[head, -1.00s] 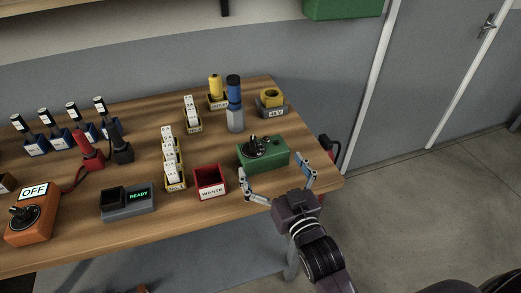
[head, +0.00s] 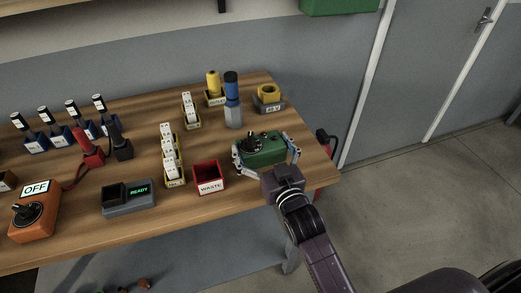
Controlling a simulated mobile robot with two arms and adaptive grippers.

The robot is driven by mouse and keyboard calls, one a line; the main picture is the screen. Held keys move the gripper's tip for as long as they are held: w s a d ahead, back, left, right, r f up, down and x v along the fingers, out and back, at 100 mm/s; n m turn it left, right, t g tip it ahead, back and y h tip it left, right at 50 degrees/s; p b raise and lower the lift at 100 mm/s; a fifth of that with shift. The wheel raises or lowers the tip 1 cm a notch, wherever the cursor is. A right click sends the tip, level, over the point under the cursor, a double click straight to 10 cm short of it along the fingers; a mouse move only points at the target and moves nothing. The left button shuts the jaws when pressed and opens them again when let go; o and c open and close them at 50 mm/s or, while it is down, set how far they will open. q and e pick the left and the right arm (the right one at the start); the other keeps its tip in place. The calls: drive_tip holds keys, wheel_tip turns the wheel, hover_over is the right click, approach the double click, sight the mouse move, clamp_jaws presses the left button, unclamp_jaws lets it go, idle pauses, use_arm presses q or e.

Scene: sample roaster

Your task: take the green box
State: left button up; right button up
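The green box (head: 265,155) stands on the wooden table near its right end, with a black round knob on top. My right gripper (head: 264,150) reaches in from the front right at the box. Its two fingers are spread, one along the left side of the box and one along the right side. I cannot tell whether the fingers press on the box. My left gripper is not in the head view.
A red waste bin (head: 208,179) stands just left of the green box. The table's right edge is close by.

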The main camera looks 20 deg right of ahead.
drive_tip(key=c, duration=0.5)
drive_tip(key=shift+r, duration=0.1)
drive_tip(key=shift+c, duration=0.7)
drive_tip(key=shift+r, duration=0.1)
